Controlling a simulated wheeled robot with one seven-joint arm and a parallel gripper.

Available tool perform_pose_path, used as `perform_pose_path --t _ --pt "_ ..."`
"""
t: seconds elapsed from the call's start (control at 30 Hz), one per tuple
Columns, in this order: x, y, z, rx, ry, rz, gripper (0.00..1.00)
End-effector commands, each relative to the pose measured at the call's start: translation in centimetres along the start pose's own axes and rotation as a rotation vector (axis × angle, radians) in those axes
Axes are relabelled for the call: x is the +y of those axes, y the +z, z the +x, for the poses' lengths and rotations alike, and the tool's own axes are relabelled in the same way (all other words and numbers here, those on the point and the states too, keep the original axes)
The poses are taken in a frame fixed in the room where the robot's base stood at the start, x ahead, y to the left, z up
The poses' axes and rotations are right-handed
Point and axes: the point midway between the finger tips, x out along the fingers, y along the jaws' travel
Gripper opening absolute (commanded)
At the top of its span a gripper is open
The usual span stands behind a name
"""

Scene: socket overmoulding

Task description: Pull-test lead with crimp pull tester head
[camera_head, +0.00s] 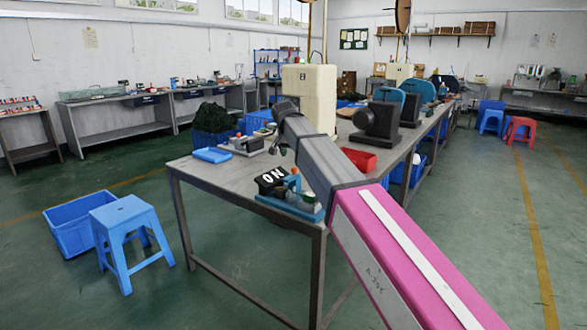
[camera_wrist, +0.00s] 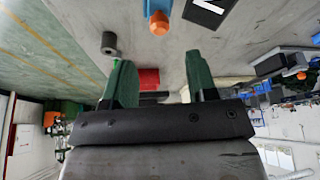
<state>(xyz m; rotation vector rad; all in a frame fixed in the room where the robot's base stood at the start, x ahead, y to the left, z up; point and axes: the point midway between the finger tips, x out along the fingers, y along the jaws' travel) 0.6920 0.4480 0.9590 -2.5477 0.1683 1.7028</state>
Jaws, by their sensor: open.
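My gripper (camera_wrist: 160,82) shows in the wrist view with its two green fingers apart and nothing between them. It is above the grey bench (camera_head: 215,175). In the head view my own arm hides much of the area around it. A grey cylinder (camera_wrist: 109,43) lies beyond the left finger in the wrist view. I cannot tell for certain which item is the pull tester head or the lead.
A blue tray (camera_head: 212,155) lies at the bench's left edge. A blue crate (camera_head: 212,139) holds a dark tangled bundle. A beige machine (camera_head: 309,95), a red bin (camera_head: 359,159) and a dark machine (camera_head: 377,122) stand farther back. A blue stool (camera_head: 131,225) stands on the floor at left.

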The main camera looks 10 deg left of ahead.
Motion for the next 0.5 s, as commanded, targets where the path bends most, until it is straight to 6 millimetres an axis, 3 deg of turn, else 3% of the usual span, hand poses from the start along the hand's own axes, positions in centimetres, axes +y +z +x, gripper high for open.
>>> perform_pose_path --t 0.3,0.5 --pt "0.0 0.0 5.6 -0.001 0.001 0.0 0.52" --pt "0.0 -0.1 7.7 -0.001 0.0 0.0 0.52"
